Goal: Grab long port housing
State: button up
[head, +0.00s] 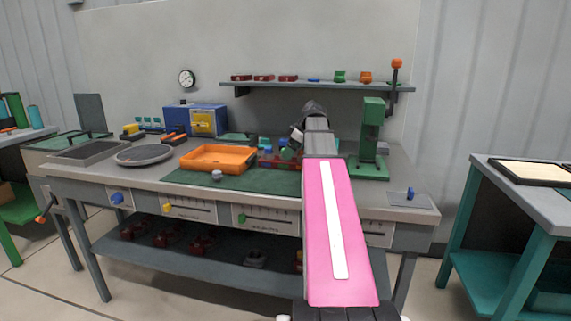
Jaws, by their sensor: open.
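I cannot tell for certain which part is the long port housing. Small red parts (263,78) sit on the upper wall shelf, and dark red parts (167,240) lie on the shelf under the bench. A red rack (268,161) with blue and green parts stands on the bench, partly hidden by my arm. My gripper (297,137) is small and partly hidden at the far end of my arm, above the bench by the rack. It is open, and I see nothing held in it.
The workbench holds an orange tray (218,157), a grey round plate (144,154), a blue box (187,119) and a green press (371,140) just right of my arm. The green mat (232,180) has bare room at its front. Another table (535,190) stands at right.

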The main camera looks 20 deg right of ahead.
jog(key=x, duration=0.4)
jog(key=shift+r, duration=0.1)
jog(key=c, duration=1.5)
grip_shut()
jog(key=shift+r, duration=0.2)
